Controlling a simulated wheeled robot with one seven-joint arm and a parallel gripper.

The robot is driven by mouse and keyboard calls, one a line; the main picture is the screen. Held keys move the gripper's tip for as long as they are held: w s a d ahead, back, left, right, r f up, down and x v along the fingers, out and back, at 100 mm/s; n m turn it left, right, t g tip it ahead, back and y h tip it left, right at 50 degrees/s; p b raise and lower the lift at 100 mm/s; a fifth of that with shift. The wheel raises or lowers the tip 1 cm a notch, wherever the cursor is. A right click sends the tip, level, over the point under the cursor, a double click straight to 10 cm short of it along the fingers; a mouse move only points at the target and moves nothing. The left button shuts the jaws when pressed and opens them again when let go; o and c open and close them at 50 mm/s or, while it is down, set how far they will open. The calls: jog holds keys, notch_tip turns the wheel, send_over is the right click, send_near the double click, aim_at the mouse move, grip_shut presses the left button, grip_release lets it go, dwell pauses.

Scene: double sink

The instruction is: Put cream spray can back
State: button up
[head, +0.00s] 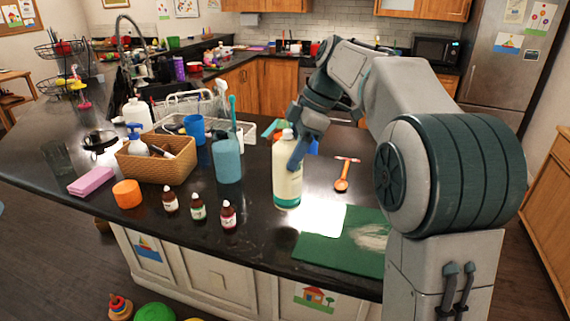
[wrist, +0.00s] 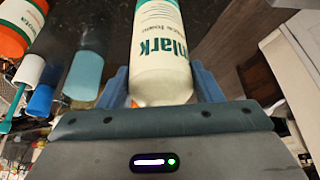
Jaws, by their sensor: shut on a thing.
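The cream spray can (head: 287,178), cream-coloured with a green base band and a pale cap, stands upright near the front edge of the dark counter in the head view. My gripper (head: 297,150) reaches it from the upper right. In the wrist view the can (wrist: 162,45) fills the middle, with printed lettering on its side. My gripper's blue fingers lie on both sides of it, shut on its body. Whether its base touches the counter is hard to tell.
A teal bottle (head: 227,160), a wicker basket (head: 157,166) and three small dropper bottles (head: 198,207) stand to the left. A wire rack (head: 185,105) stands behind.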

jog(key=shift+w+a+f, duration=0.4)
jog(key=shift+w+a, duration=0.1)
jog(key=shift+a, duration=0.2)
jog(key=shift+f+p, duration=0.4)
jog(key=shift+f, duration=1.7)
jog(key=shift+f, duration=0.15)
jog(key=o, duration=1.7)
jog(key=shift+o, duration=0.2)
jog(key=v, duration=1.2)
